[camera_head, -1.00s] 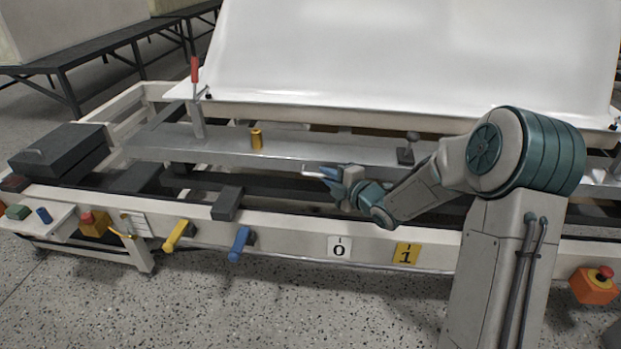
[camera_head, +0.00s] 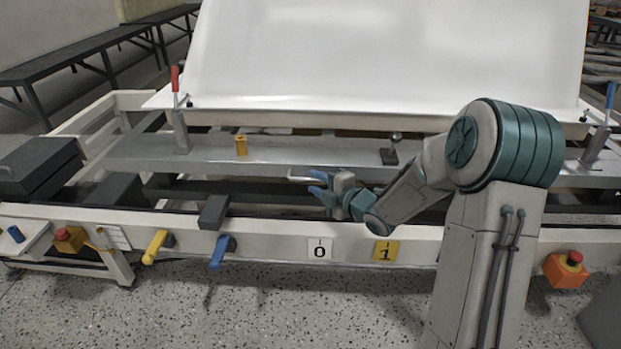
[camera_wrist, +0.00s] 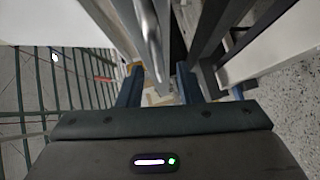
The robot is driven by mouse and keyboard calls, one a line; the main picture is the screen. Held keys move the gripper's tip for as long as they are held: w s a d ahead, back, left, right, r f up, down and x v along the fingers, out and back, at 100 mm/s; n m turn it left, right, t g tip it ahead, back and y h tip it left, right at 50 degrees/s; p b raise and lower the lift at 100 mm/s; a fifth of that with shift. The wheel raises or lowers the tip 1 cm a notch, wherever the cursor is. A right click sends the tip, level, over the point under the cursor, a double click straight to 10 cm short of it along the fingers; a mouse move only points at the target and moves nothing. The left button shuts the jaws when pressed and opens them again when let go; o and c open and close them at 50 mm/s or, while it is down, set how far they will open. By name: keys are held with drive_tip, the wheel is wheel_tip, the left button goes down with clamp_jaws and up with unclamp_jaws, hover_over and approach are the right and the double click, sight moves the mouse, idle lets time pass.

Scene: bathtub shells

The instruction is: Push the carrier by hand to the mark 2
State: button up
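The carrier (camera_head: 290,153) is a long grey metal beam lying across the frame, in front of and below the large white shell. A thin bar handle (camera_head: 302,178) sticks out at its front edge; it also shows as a pale bar in the wrist view (camera_wrist: 149,35). My gripper (camera_head: 319,184) is at the handle, its blue fingers apart. In the wrist view the fingers (camera_wrist: 158,88) stand open with the handle's bar running toward the gap; I cannot tell whether they touch it. The 0 plate (camera_head: 319,250) and yellow 1 plate (camera_head: 382,251) are on the front rail. No 2 plate is visible.
The white shell (camera_head: 390,50) rises behind the carrier. A red-handled clamp (camera_head: 179,120), a yellow pin (camera_head: 241,146) and a blue-handled clamp (camera_head: 600,130) stand along it. Yellow (camera_head: 155,246) and blue (camera_head: 221,251) levers jut from the rail. Open floor lies in front.

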drive_tip(key=p+v, duration=0.2)
drive_tip(key=v, duration=0.8)
drive_tip(key=shift+s+d, duration=0.2)
drive_tip(key=shift+s, duration=0.15)
